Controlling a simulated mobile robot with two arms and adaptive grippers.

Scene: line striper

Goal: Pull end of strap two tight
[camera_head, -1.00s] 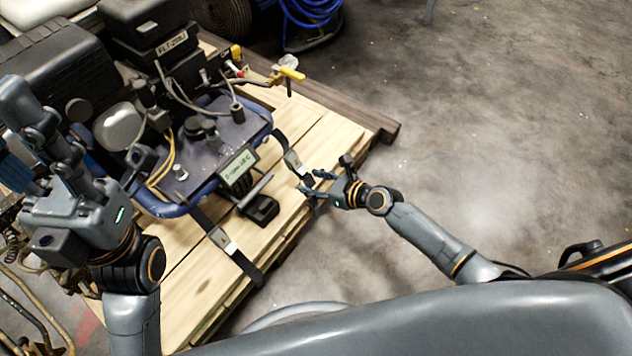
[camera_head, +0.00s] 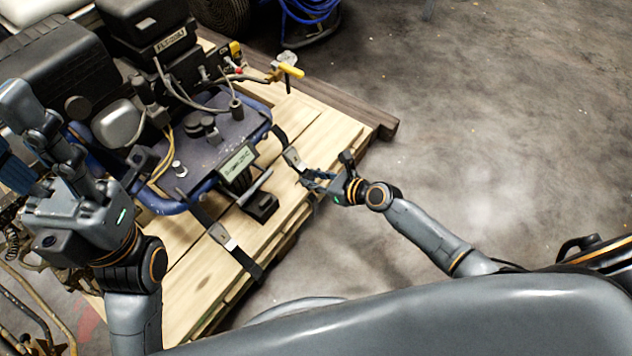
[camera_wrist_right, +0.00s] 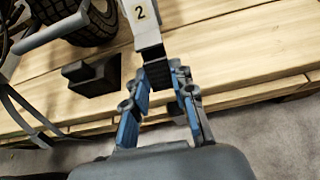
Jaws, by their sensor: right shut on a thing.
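Strap two (camera_head: 279,136) is a dark strap with a metal buckle (camera_head: 293,159), running from the blue-framed machine over the pallet edge. In the right wrist view the buckle, marked "2" (camera_wrist_right: 141,15), has the dark strap end (camera_wrist_right: 157,72) hanging below it. My right gripper (camera_head: 310,181) is at the pallet edge, just below the buckle. In the right wrist view its blue-padded fingers (camera_wrist_right: 160,95) are on both sides of the strap end, shut on it. My left gripper (camera_head: 35,150) is raised at the left, its fingers apart and empty.
A second strap with a buckle (camera_head: 222,236) lies nearer me over the wooden pallet (camera_head: 185,290). The machine (camera_head: 225,130) fills the upper left. The concrete floor (camera_head: 500,130) at the right is clear.

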